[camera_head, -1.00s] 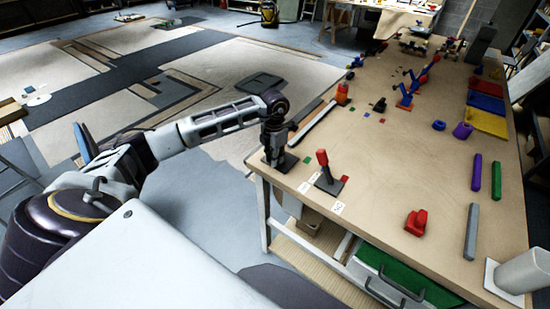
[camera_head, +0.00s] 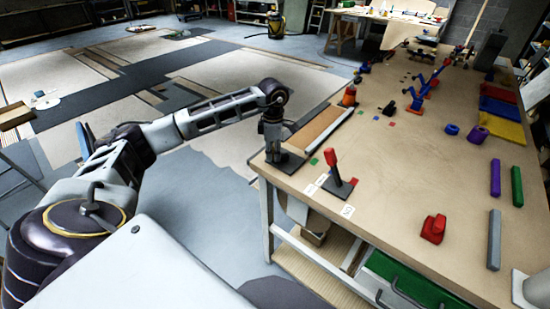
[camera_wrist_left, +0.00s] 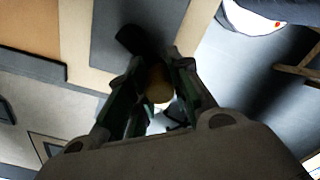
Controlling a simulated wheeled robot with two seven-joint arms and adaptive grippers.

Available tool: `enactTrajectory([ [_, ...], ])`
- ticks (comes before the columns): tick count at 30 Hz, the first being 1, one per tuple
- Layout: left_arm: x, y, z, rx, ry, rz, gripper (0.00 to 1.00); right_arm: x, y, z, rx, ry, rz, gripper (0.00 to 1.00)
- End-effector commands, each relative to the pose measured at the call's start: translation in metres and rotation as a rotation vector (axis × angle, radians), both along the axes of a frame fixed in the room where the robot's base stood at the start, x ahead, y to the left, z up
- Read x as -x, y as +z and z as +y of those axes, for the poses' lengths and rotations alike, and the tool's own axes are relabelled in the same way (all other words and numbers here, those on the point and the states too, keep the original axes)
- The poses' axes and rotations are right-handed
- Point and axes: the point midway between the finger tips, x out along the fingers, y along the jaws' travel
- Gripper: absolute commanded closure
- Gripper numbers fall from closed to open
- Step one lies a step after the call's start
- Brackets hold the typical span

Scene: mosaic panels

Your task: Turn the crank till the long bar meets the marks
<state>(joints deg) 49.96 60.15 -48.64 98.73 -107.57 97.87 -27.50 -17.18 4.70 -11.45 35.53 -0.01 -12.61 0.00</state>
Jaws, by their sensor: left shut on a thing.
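My left gripper (camera_head: 272,140) is at the bench's near left corner, above a dark base plate (camera_head: 290,163). In the left wrist view it (camera_wrist_left: 158,92) is shut around a yellowish knob (camera_wrist_left: 160,84), seemingly the crank's handle; a dark crank arm (camera_wrist_left: 138,42) shows beyond. In the head view the gripper hides most of the crank. The long pale bar (camera_head: 330,131) lies along the bench's left side, over a brown strip. Its ends are close to the green marks (camera_head: 314,161) (camera_head: 361,112), seemingly just left of them. Blue (camera_head: 375,117) and red (camera_head: 390,124) marks lie farther right. My right gripper is out of view.
A red-handled lever (camera_head: 332,160) on a dark plate stands just right of the crank. A red block (camera_head: 433,228), grey bar (camera_head: 494,240), purple bar (camera_head: 495,178) and coloured trays (camera_head: 500,108) lie to the right. The bench's middle is mostly clear.

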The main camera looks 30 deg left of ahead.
Motion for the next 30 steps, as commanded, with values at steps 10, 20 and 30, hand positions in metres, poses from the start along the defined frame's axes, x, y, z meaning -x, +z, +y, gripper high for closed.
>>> enactTrajectory([
  [10,-0.008,0.000,0.010,-0.001,-0.232,-0.004,1.00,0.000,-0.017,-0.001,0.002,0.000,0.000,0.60],
  [20,-0.012,0.001,0.014,-0.002,-0.355,-0.002,1.00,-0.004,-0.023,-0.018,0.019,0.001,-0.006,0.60],
  [30,-0.013,0.002,0.015,-0.002,-0.377,-0.003,1.00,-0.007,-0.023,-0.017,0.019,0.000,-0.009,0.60],
])
